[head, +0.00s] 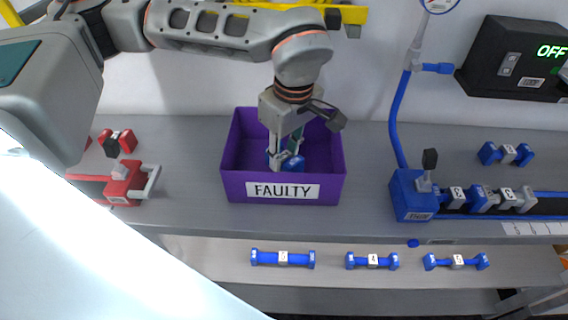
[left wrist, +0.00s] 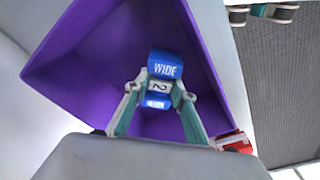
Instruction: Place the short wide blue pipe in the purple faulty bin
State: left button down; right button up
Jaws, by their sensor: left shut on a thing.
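The purple bin (head: 235,185) labelled FAULTY stands on the grey bench, left of the middle in the head view. My left gripper (head: 286,158) reaches down inside it from above. It is shut on a short blue pipe (head: 293,163), mostly hidden by the fingers and the bin's front wall. In the left wrist view the blue pipe (left wrist: 164,66) shows the word WIDE and a white middle marked 2, between the two fingertips (left wrist: 160,88). The bin's purple walls (left wrist: 95,55) surround it there. I cannot tell whether the pipe touches the bin floor. My right gripper is not in view.
A red valve block (head: 120,185) stands left of the bin. A blue valve block (head: 411,195) with a hose stands to the right. Several blue pipes, one of them here (head: 282,258), lie on the lower shelf. The bench between bin and blue block is clear.

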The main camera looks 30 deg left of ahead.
aim_at(285, 159)
pick_arm(q)
jog(key=shift+f, duration=1.55)
jog(key=shift+f, duration=0.15)
jog(key=c, duration=1.7)
grip_release()
jog(key=r, duration=0.4)
jog(key=d+r, duration=0.1)
jog(key=r, duration=0.7)
jog(key=shift+s+d+r+p, duration=0.15)
jog(key=shift+s+d+p, duration=0.05)
jog(key=shift+s+p, duration=0.1)
